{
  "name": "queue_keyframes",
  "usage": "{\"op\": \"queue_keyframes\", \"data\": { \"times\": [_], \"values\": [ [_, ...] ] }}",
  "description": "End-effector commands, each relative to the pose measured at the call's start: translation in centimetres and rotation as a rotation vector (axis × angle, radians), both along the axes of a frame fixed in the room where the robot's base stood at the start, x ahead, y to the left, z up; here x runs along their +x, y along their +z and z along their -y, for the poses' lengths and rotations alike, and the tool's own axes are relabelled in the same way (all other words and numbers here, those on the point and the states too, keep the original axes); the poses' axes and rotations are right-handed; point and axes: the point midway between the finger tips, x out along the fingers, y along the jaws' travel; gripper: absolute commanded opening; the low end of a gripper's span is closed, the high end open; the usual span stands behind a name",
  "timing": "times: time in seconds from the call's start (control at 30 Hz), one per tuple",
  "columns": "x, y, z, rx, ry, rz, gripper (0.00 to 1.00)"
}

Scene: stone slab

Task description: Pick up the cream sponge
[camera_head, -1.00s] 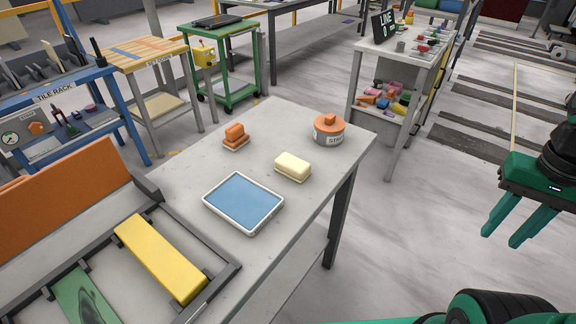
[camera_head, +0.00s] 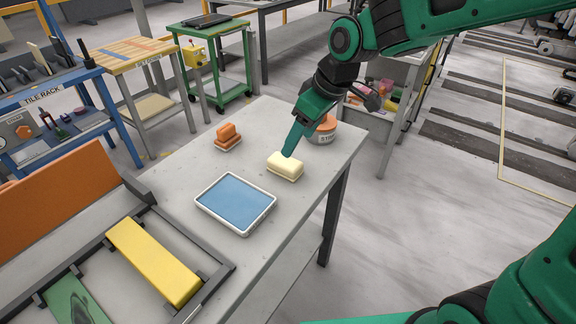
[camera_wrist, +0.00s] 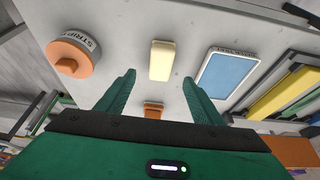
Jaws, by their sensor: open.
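The cream sponge (camera_head: 285,166) lies on the grey slab table, between the blue-topped tray and the round orange-lidded tub. In the wrist view the cream sponge (camera_wrist: 161,60) lies beyond my fingertips, roughly in line with the gap between them. My gripper (camera_head: 291,142) is over the sponge in the head view, pointing down, with one finger hiding the other. The wrist view shows my gripper (camera_wrist: 158,77) with two green fingers spread apart and nothing between them. The head view does not settle the exact height of the fingertips above the sponge.
The white-rimmed tray with a blue face (camera_head: 269,208) lies left of the sponge. The orange-lidded tub (camera_head: 320,137) stands close behind it, partly hidden by my gripper. An orange block (camera_head: 228,135) sits at the back left. A yellow bar (camera_head: 153,261) lies on a frame at front left.

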Motion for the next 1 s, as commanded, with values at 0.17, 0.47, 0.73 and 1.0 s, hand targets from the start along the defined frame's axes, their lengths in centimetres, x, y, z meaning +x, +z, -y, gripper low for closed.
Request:
{"op": "queue_keyframes", "data": {
  "times": [0.17,0.47,0.73,1.0],
  "values": [
    [0.5,-2.3,-1.2,0.004,0.015,-0.002,0.61],
    [1.3,-5.0,-1.8,0.003,0.009,0.001,0.61],
    [2.0,-7.8,-2.8,0.002,0.008,-0.003,0.61],
    [2.6,-9.7,-3.3,0.002,0.005,0.002,0.61]
  ]
}}
